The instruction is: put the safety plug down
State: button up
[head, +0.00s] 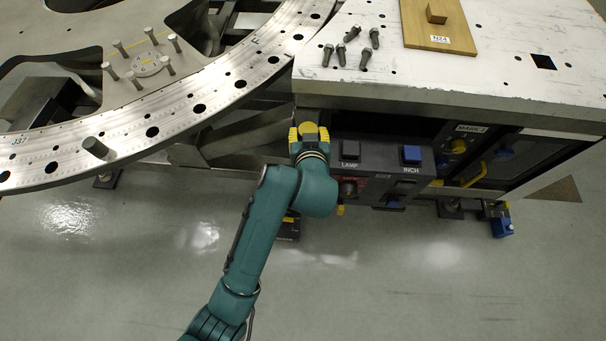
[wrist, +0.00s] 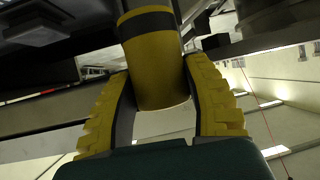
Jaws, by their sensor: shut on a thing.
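The safety plug (wrist: 156,62) is a yellow cylinder with a black band, seen in the wrist view between the yellow ribbed fingers. My gripper (wrist: 160,85) is shut on it, with one finger on each side. In the head view my gripper (head: 309,132) is just left of the dark control box (head: 378,160) with the LAMP and INCH labels, below the front edge of the metal table.
The metal table (head: 460,90) carries several loose bolts (head: 353,33) and a wooden board (head: 436,38) with a small block. The curved turret plate (head: 115,130) with upright pins lies to the left. A yellow handle (head: 473,176) sits right of the box. The floor in front is mostly clear.

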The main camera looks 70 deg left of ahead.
jog(key=shift+s+a+f+n+g+b, duration=0.3)
jog(key=shift+s+a+f, duration=0.15)
jog(key=shift+s+a, duration=0.3)
notch_tip(320, 180, down, 27)
jog(key=b, duration=1.2)
jog(key=shift+w+r, duration=0.1)
jog(key=shift+w, duration=0.05)
jog(key=o, duration=0.9)
jog(key=shift+f, duration=0.2)
